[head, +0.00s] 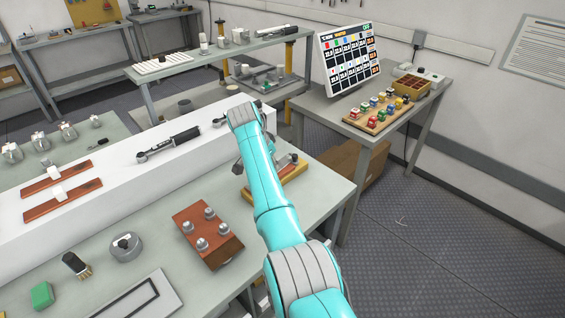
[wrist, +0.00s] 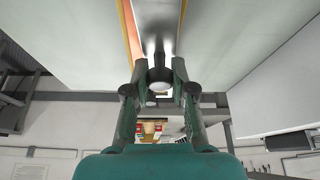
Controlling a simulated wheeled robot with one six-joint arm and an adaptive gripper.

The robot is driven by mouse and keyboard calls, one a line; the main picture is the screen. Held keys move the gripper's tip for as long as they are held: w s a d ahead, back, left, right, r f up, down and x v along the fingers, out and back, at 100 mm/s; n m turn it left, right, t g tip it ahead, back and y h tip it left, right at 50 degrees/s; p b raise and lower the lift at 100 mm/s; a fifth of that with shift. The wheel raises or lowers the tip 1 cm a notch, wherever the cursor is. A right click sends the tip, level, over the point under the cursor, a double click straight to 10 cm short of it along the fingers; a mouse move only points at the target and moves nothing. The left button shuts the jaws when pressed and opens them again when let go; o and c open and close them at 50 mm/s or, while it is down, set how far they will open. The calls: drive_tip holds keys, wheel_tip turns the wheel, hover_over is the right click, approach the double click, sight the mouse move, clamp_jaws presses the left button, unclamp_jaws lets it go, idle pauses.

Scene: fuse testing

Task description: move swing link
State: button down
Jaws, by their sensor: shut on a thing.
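My gripper (wrist: 159,78) is in the wrist view, its two dark fingers on either side of a round dark knob or handle end with a pale face (wrist: 159,86). It is shut on this part, which I take for the swing link's handle. A shiny metal strip (wrist: 155,22) runs beyond the knob, beside an orange-edged base (wrist: 128,25). In the head view my teal arm reaches over a yellow-edged fixture (head: 290,185) near the bench's right end and hides much of it. The fingers are largely hidden there, so I cannot tell the link's exact angle.
A red-brown block with several metal knobs (head: 207,235) stands left of my arm. A torque wrench (head: 168,144) lies on the white raised shelf (head: 100,190). A monitor (head: 348,58) and a board of coloured parts (head: 380,110) are on the right table. The floor at right is clear.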

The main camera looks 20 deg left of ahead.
drive_tip(key=shift+s+d+m, duration=0.25)
drive_tip(key=shift+d+m, duration=0.2)
drive_tip(key=shift+m, duration=0.25)
drive_tip(key=shift+f+g, duration=0.1)
drive_tip(key=shift+g, duration=0.2)
drive_tip(key=c, duration=0.9)
unclamp_jaws()
drive_tip(key=shift+c, duration=0.2)
drive_tip(key=v, duration=1.2)
drive_tip(key=shift+a, duration=0.2)
drive_tip(key=shift+s, duration=0.1)
